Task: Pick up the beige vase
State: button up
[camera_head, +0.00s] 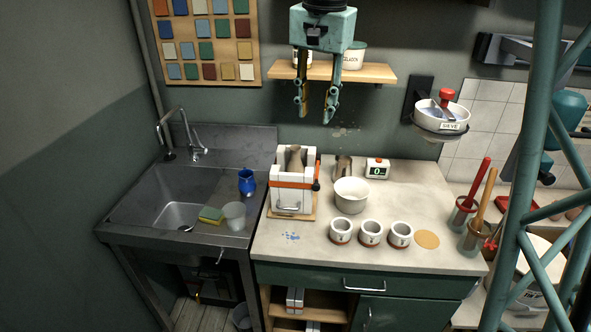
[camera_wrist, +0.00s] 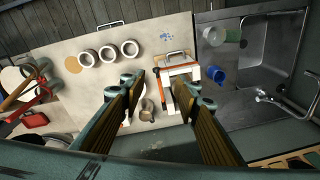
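A brownish-beige vase (camera_head: 343,169) stands on the counter behind the white bowl, and its lower part is hidden in the head view. What looks like the same vase (camera_wrist: 147,111) shows between my fingers in the wrist view. A similar brownish-beige vase shape (camera_head: 294,158) sticks up inside the white plaster mold (camera_head: 291,196); I cannot tell which one is meant. My gripper (camera_head: 315,112) is open and empty, fingers pointing down, high above the counter's back part. Its fingers (camera_wrist: 149,80) frame the counter in the wrist view.
A white bowl (camera_head: 351,196) and three small cups (camera_head: 370,233) stand in front. A white timer (camera_head: 377,168) is at the back right. A shelf (camera_head: 377,73) is on the wall behind my gripper. A sink (camera_head: 180,205) with a blue cup (camera_head: 247,182) is at left.

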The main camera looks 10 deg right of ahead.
jog(key=w+f+m+p, duration=0.3)
jog(key=w+f+p, duration=0.15)
jog(key=w, duration=0.95)
jog(key=m+g+p, duration=0.2)
jog(key=p, duration=0.1)
send_over(295, 148)
notch_tip(295, 148, down, 10)
jog(key=shift+a, duration=0.1)
jog(key=shift+f, duration=4.2)
jog(key=shift+f, duration=0.1)
jog(key=shift+w+d+f+p, duration=0.15)
jog(key=shift+f+p, duration=0.25)
jog(key=shift+f, duration=2.1)
